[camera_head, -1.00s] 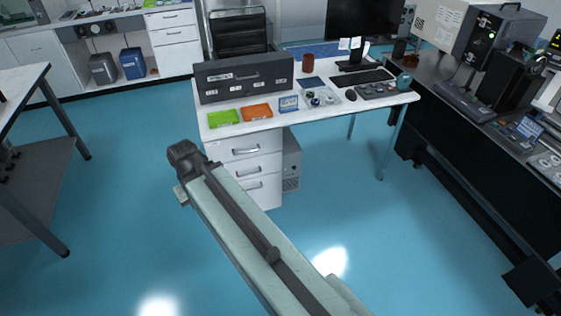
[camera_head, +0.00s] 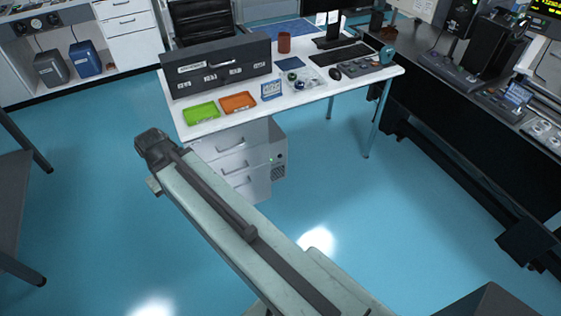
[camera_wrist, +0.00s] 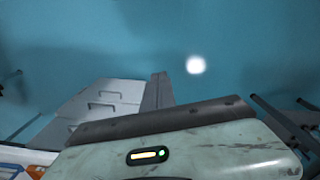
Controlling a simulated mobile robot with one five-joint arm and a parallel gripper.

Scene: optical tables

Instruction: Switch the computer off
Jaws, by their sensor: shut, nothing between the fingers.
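The computer is a grey tower (camera_head: 279,152) standing on the floor under the white desk, against the right side of the drawer unit. Its narrow front shows small marks and a dark grille; the power button is too small to make out. In the wrist view a narrow grey block beside the drawers looks like the tower (camera_wrist: 158,92). The monitor (camera_head: 325,30) on the desk is dark and cut off by the top edge. My pale arm reaches up from the bottom, its dark end joint left of the drawers in the picture. My gripper's fingers show in neither view.
The white drawer unit (camera_head: 240,165) stands left of the tower. The desk (camera_head: 335,92) carries a dark case (camera_head: 218,72), trays, a keyboard (camera_head: 343,54) and small parts. A black bench (camera_head: 440,125) runs along the right. The blue floor (camera_head: 325,185) in front is clear.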

